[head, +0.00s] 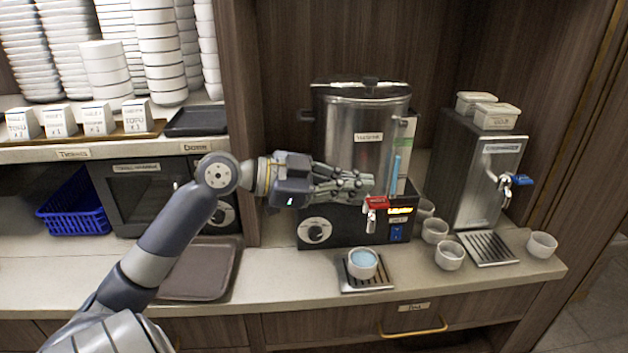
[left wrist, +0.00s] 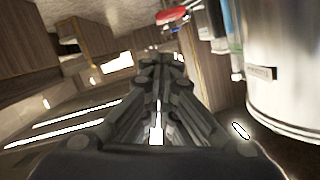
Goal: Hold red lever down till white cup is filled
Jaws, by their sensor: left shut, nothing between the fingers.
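The red lever (head: 376,202) is on the tap at the front of a steel water urn (head: 366,135). The white cup (head: 362,265) stands upright on a small drip tray (head: 350,286) below the tap. Light blue liquid shows inside it, near the rim. My left gripper (head: 366,184) is shut and empty, just above and left of the lever; I cannot tell whether it touches it. In the left wrist view, the closed fingers (left wrist: 160,62) point toward a red part (left wrist: 172,15) at the top, and the urn (left wrist: 290,70) is at the right. My right gripper is not in view.
Several empty white cups (head: 450,256) stand right of the urn, near a second dispenser (head: 480,165) with a blue lever and a slotted drip tray (head: 488,248). A brown tray (head: 200,270) lies on the left counter. A wooden partition (head: 245,100) stands behind my left arm.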

